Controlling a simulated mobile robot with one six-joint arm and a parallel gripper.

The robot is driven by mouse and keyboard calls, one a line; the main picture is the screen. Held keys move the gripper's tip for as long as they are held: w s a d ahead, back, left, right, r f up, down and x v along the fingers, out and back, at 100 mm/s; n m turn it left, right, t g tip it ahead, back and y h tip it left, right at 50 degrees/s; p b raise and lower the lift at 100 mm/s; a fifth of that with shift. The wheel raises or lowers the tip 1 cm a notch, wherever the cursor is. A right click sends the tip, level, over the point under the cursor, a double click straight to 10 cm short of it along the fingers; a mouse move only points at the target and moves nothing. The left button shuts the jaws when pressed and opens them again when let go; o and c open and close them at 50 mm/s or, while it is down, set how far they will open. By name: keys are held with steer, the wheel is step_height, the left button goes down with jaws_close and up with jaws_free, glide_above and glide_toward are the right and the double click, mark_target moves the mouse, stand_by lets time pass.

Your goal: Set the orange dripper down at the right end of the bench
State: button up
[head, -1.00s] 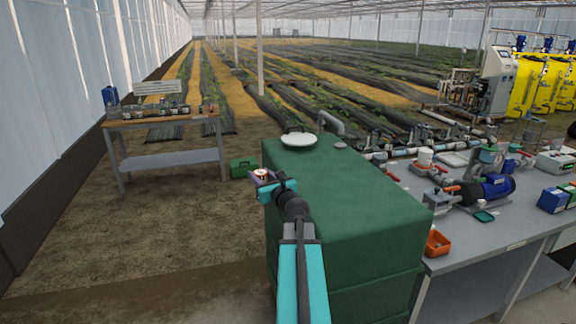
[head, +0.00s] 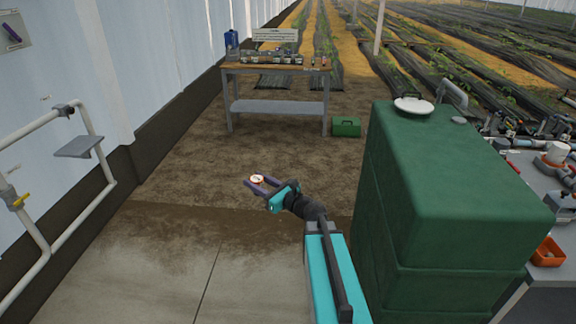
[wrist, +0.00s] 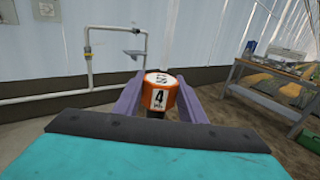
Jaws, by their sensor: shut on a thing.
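My gripper (head: 262,188) is shut on the orange dripper (head: 257,180), held in the air over the floor to the left of the green tank. In the wrist view the dripper (wrist: 160,93) sits between the two purple fingers, with a white label, a "4" and an orange band showing. Several small items stand along the bench's back. Small items also stand near its right end.
A large green tank (head: 455,205) with a white lid stands close to the right of my arm. A green box (head: 346,127) lies on the floor beside the bench's right leg. White pipework (head: 95,200) runs along the left wall. The floor ahead is clear.

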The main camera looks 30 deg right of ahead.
steer(key=s+a+n+g+y, duration=0.3)
steer(key=s+a+y, duration=0.1)
steer(key=a, duration=0.5)
steer(key=s+a+n+g+y, duration=0.3)
steer(key=s+a+n+y, duration=0.1)
steer(key=a, duration=0.5)
steer(key=shift+a+g+y, duration=0.2)
steer(key=shift+g+y, duration=0.1)
steer(key=shift+y, duration=0.2)
steer(key=shift+d+f, duration=0.1)
steer(key=shift+d, duration=0.05)
